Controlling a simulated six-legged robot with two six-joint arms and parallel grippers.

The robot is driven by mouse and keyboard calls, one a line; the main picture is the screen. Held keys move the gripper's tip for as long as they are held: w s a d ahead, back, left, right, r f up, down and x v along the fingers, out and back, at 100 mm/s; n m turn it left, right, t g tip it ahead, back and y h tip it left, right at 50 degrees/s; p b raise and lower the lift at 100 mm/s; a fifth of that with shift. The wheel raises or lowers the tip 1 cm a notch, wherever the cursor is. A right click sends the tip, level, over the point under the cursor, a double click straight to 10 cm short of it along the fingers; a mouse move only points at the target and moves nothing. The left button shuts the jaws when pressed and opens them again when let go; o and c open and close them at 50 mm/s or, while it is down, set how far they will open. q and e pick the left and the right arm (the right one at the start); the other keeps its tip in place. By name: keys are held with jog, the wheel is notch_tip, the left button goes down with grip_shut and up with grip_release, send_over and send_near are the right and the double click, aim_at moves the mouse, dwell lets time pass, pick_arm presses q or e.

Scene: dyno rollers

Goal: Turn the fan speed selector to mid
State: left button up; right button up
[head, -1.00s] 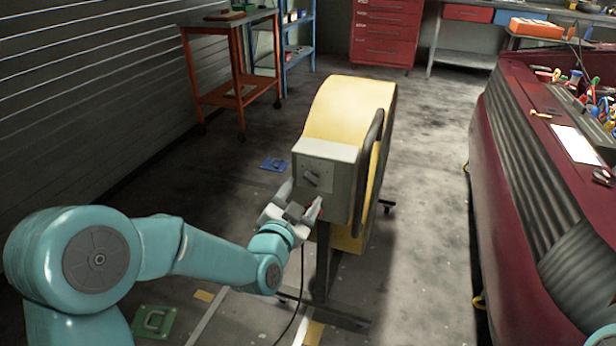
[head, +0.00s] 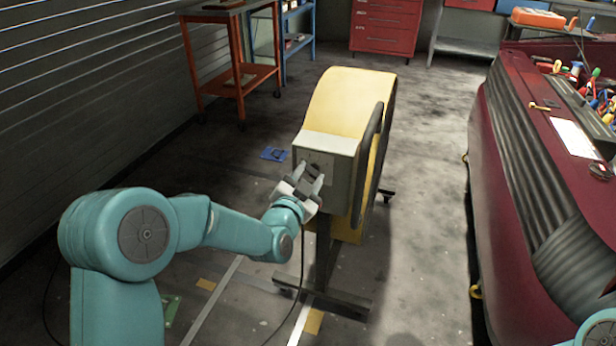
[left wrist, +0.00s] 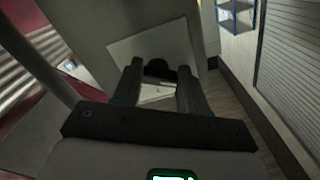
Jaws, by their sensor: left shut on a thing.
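The yellow drum fan (head: 347,103) stands on a dark stand in the middle of the head view. Its grey control box (head: 338,155) faces my left arm. My left gripper (head: 308,176) is at the front of this box. In the left wrist view, the two fingers of my left gripper (left wrist: 158,92) are on either side of the dark selector knob (left wrist: 159,70), shut on it. A pale label plate (left wrist: 150,45) lies around the knob; its markings are not readable. In the head view the gripper hides most of the knob. My right gripper is not in view.
A dark red car body or bench (head: 530,170) with tools on top stands at the right. An orange cart (head: 240,85) and a red drawer cabinet (head: 385,28) are at the back. A cable hangs below the box.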

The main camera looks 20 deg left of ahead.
pick_arm(q)
jog(key=m+b, duration=0.2)
jog(key=m, duration=0.1)
jog(key=m+b, duration=0.1)
jog(key=m, duration=0.2)
jog(key=shift+m, duration=0.3)
jog(key=m+b, duration=0.1)
jog(key=m, duration=0.3)
jog(key=shift+r+m, duration=0.15)
jog(key=shift+m, duration=0.15)
jog(key=shift+r+m, duration=0.1)
jog(key=shift+m, duration=2.1)
jog(key=o, duration=1.1)
jog(key=shift+c, duration=0.2)
